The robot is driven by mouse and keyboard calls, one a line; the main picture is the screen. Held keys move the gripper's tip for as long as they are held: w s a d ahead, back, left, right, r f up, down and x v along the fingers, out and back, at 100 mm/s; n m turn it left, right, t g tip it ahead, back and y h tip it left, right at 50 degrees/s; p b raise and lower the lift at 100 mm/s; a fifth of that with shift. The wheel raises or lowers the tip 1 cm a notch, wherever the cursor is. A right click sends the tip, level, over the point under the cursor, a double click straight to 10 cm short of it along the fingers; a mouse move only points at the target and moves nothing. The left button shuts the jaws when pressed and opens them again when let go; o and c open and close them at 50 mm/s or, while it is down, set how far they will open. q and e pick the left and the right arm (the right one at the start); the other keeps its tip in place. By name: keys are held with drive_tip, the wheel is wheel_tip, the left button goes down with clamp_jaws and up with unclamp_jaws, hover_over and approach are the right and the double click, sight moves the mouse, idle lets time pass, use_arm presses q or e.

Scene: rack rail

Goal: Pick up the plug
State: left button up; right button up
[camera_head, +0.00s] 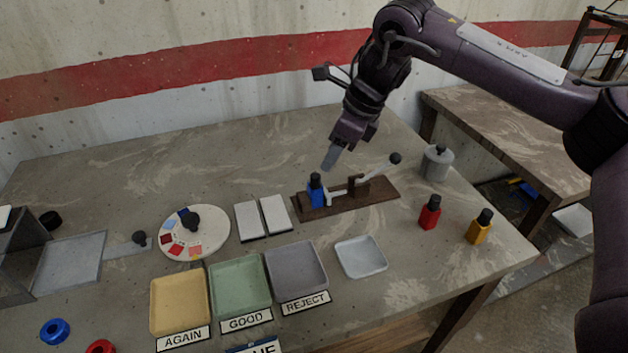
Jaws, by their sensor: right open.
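Three plug-like pieces with black tops show. A blue plug (316,193) stands upright at the left end of a dark wooden base with a clamp lever (350,197). A red plug (430,213) and a yellow plug (479,228) stand upright on the table to the right. My right gripper (330,159) comes in from the upper right and points down. It is open, a little above and behind the blue plug, apart from it and with nothing seen between its fingers. My left gripper is out of the picture.
Yellow (179,306), green (240,286) and grey (297,271) trays lie in front, beside a small white tray (361,257). A grey canister (437,162) stands right of the base. White blocks (262,217) and a round dial (194,233) lie left. The back left table is clear.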

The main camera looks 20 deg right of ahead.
sight(318, 176)
drive_tip(key=p+x, duration=0.1)
drive_tip(key=x, duration=0.6)
drive_tip(key=shift+w+a+f, duration=0.1)
drive_tip(key=shift+w+a, duration=0.05)
drive_tip(key=shift+w, duration=0.1)
drive_tip(key=shift+c, duration=0.5)
clamp_jaws()
